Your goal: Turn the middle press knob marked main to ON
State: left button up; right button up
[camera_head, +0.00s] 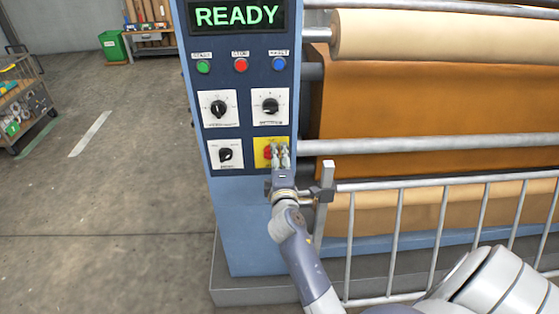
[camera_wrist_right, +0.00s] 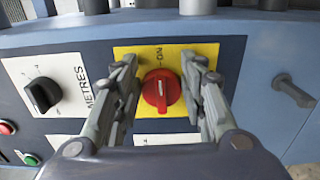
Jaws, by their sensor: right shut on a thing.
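The red knob (camera_head: 269,153) sits on a yellow plate (camera_head: 259,160) at the lower right of the blue press panel. In the right wrist view the red knob (camera_wrist_right: 161,91) shows between the two fingers, its white mark close to upright and in line with the letters ON above it. My right gripper (camera_head: 279,148) is shut on the red knob, with one finger on each side; it also shows in the right wrist view (camera_wrist_right: 162,75). The fingers cover part of the plate, and I cannot read a main label. My left gripper is not in view.
Black knobs on white plates (camera_head: 218,108) (camera_head: 270,105) (camera_head: 225,154) stand close by. Above are green, red and blue buttons (camera_head: 240,65) and a READY display (camera_head: 237,15). A metal railing (camera_head: 398,240) runs right of my arm.

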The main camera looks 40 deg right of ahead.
jog(key=shift+m, duration=0.3)
jog(key=o, duration=1.1)
jog(key=shift+f, duration=0.1)
jog(key=shift+c, duration=0.2)
